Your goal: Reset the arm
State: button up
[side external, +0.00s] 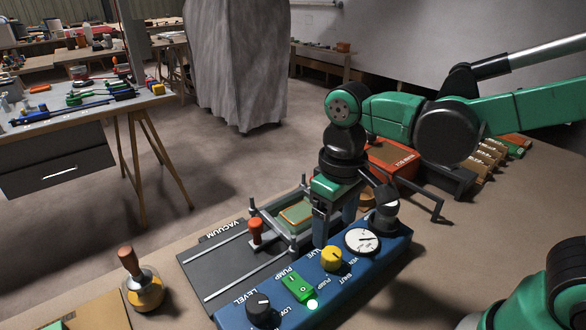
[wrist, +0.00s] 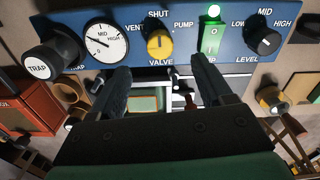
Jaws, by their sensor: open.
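My gripper (side external: 334,226) is open, pointing down, with its two dark blue-grey fingers apart. It hangs over or just behind the blue control panel (side external: 232,317), near the yellow valve knob (side external: 331,259) and the round gauge (side external: 362,241). In the wrist view my gripper (wrist: 162,82) has its fingers spread, one at each side, with nothing held between them. The fingertips reach towards the panel's edge; I cannot tell whether they touch it. The pump switch (wrist: 211,37) is green, with a lit green lamp (wrist: 214,10) beside it.
Behind the panel lies a grey vacuum bed (side external: 215,262) with a red-handled clamp (side external: 255,232) and a small green-and-orange piece (side external: 296,213). A black trap (side external: 386,207) stands at the panel's right end. A red box (side external: 392,158) sits further back. A wooden-handled tool (side external: 128,262) stands left.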

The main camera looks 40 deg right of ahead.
jog(key=shift+d, duration=0.1)
jog(key=d+r+m+t, duration=0.1)
jog(key=d+r+t, duration=0.1)
jog(key=d+t, duration=0.4)
jog(key=shift+w+d+r+t, duration=0.15)
jog(key=shift+w+t, duration=0.05)
jog(key=shift+t, duration=0.4)
